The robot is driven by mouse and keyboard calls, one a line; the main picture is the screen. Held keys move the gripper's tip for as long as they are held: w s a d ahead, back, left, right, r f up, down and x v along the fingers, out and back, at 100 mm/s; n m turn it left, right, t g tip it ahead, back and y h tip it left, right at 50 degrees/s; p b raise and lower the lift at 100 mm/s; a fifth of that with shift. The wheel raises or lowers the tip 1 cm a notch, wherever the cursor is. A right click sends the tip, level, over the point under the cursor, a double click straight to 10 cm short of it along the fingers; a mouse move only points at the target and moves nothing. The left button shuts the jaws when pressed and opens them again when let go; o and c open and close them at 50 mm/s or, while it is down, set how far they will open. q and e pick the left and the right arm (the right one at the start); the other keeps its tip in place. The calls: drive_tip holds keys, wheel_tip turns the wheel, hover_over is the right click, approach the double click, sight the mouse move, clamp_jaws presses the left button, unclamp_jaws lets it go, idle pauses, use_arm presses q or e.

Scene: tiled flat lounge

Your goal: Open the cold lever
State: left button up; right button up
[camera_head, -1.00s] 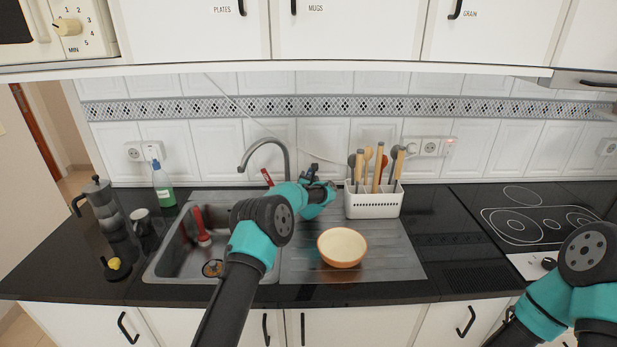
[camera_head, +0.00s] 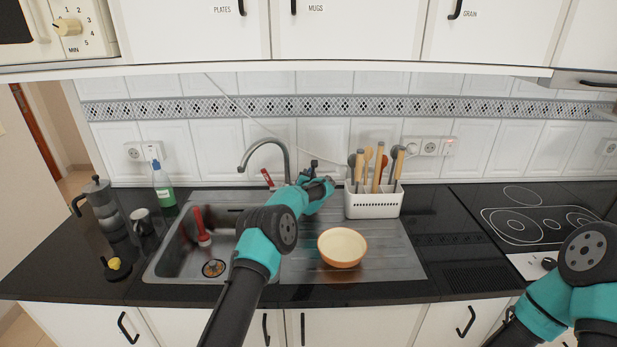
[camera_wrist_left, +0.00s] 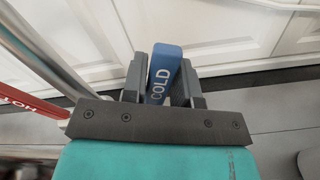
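The blue cold lever (camera_wrist_left: 164,72), marked COLD, stands between the two fingers of my left gripper (camera_wrist_left: 161,88) in the left wrist view. The fingers lie close along both its sides and appear shut on it. In the head view my left gripper (camera_head: 318,178) is behind the sink, right of the tap's curved spout (camera_head: 264,143); the cold lever is mostly hidden there. The red hot lever (camera_head: 267,177) is just left of it and also shows in the left wrist view (camera_wrist_left: 30,104). My right arm is at the lower right; its gripper is out of view.
A white utensil holder (camera_head: 373,204) stands close right of my left gripper. A bowl (camera_head: 342,248) sits on the drainboard. The sink basin (camera_head: 180,258) holds a red-handled item (camera_head: 202,225). A green spray bottle (camera_head: 163,186) and moka pot (camera_head: 103,208) are left; the hob (camera_head: 535,220) is right.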

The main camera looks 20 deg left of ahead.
use_arm(q)
clamp_jaws()
drive_tip(key=shift+s+d+f+t, duration=0.1)
drive_tip(key=shift+s+t, duration=0.3)
drive_tip(key=shift+t, duration=0.3)
drive_tip(key=shift+o, duration=2.2)
unclamp_jaws()
drive_tip(key=shift+s, duration=0.15)
drive_tip(key=shift+v, duration=3.6)
drive_tip(key=shift+d, duration=0.15)
